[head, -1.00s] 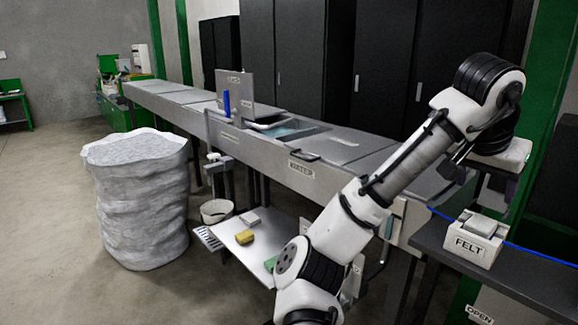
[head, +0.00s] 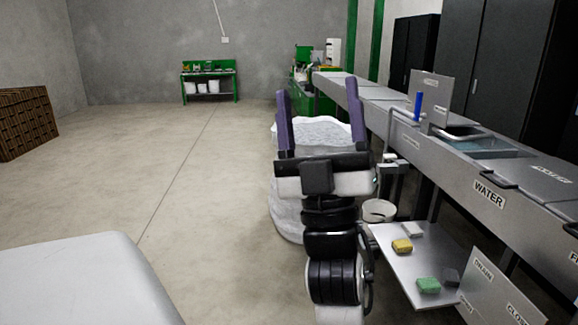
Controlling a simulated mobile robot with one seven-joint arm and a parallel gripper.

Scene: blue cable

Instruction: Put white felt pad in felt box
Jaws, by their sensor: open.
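My gripper (head: 320,118) is open, its two purple fingers wide apart and pointing up in the picture. Nothing shows between the fingers except the white sack behind them. A small whitish block (head: 412,230) lies on the low metal shelf at the lower right, apart from my gripper; I cannot tell if it is the white felt pad. The box labelled FELT is out of view now.
The shelf (head: 388,240) also holds a yellow block (head: 402,246), a green block (head: 428,285) and a dark block (head: 451,277). A white sack (head: 286,215) stands behind my arm, beside a white bucket (head: 379,211). A metal sink counter (head: 440,150) runs along the right. The left floor is open.

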